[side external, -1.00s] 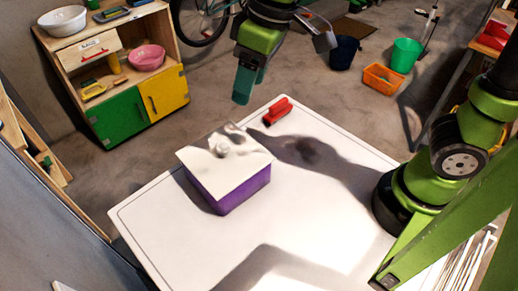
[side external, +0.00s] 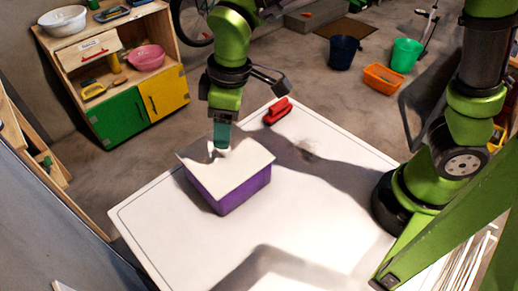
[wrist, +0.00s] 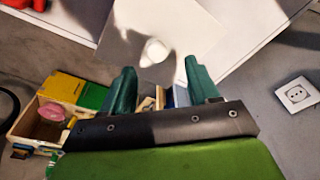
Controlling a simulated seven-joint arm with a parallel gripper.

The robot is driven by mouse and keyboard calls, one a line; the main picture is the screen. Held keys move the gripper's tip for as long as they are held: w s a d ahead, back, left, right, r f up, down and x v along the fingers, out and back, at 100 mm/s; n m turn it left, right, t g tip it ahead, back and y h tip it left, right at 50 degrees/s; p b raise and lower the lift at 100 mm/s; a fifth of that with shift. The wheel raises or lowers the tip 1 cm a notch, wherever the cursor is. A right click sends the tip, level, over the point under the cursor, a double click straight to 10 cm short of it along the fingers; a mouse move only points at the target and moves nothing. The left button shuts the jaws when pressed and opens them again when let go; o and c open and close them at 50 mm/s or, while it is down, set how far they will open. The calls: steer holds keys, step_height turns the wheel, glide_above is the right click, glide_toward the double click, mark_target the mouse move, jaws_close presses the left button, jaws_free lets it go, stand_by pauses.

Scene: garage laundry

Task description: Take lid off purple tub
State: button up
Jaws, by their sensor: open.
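The purple tub (side external: 230,193) stands on the white table with its white lid (side external: 236,174) on top. The lid has a small white knob (side external: 219,153), which also shows in the wrist view (wrist: 155,51). My gripper (side external: 220,146) is over the lid, its teal fingers pointing down at the knob and partly hiding it. In the wrist view my gripper (wrist: 158,75) has its fingers spread apart and empty. The knob lies beyond the fingertips, roughly in line with the gap between them. I cannot tell whether a finger touches the knob.
A red brush-like object (side external: 277,111) lies on the white table (side external: 310,215) behind the tub. A wooden cabinet (side external: 113,75) stands at the back left. Blue, green and orange containers sit on the floor behind.

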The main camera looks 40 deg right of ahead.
mark_target(224, 153)
steer(key=shift+w+a+f, duration=0.1)
steer(key=shift+w+f, duration=0.1)
steer(key=shift+f, duration=1.15)
steer(key=shift+w+f, duration=0.2)
steer(key=shift+f, duration=1.15)
jaws_close()
